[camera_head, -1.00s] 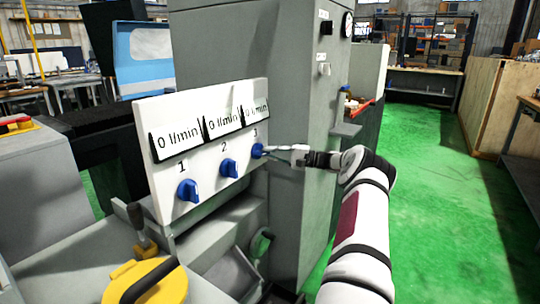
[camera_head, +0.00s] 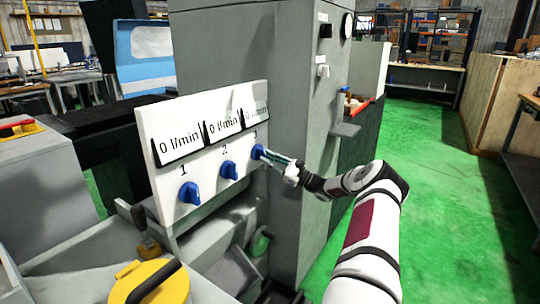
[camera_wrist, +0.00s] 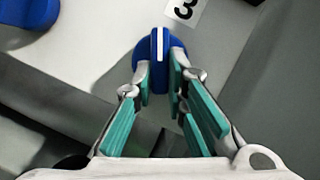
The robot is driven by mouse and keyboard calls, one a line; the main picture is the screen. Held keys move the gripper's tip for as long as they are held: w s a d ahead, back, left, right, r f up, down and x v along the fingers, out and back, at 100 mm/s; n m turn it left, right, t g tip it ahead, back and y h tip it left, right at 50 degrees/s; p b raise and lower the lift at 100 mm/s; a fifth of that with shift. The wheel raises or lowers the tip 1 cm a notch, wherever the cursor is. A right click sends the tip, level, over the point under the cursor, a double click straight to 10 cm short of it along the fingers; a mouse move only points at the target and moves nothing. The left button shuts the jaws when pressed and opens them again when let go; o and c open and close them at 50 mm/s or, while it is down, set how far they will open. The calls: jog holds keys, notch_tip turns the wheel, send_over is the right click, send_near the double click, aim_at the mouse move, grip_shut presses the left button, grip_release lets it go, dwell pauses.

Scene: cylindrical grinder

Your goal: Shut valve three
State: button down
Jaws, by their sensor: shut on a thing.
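Valve three is a blue knob (camera_head: 257,151) under the number 3 at the right end of the white panel (camera_head: 159,226). In the wrist view, the knob (camera_wrist: 151,48) shows a white line along its raised grip bar. My gripper (camera_head: 266,154) reaches it from the right. In the wrist view, the fingers of my gripper (camera_wrist: 160,82) are closed on both sides of the grip bar. Valve one (camera_head: 190,193) and valve two (camera_head: 229,170) are similar blue knobs to the left. The displays above valves one and two read 0 l/min; the third is partly shaded.
A tall grey cabinet (camera_head: 240,60) stands right behind the panel. A yellow round part with a black handle (camera_head: 160,285) is at the lower left. Green floor (camera_head: 450,200) lies open to the right.

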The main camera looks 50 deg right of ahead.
jog(key=m+h+p, duration=0.1)
jog(key=m, duration=0.1)
jog(key=m+h+p, duration=0.1)
jog(key=m, duration=0.1)
jog(key=m+t+h+p, duration=0.1)
jog(key=m, duration=0.2)
jog(key=shift+a+f, duration=0.1)
jog(key=shift+a, duration=0.25)
jog(key=shift+m+h, duration=0.3)
jog(key=shift+h, duration=0.1)
jog(key=c, duration=1.6)
grip_release()
jog(key=v, duration=1.2)
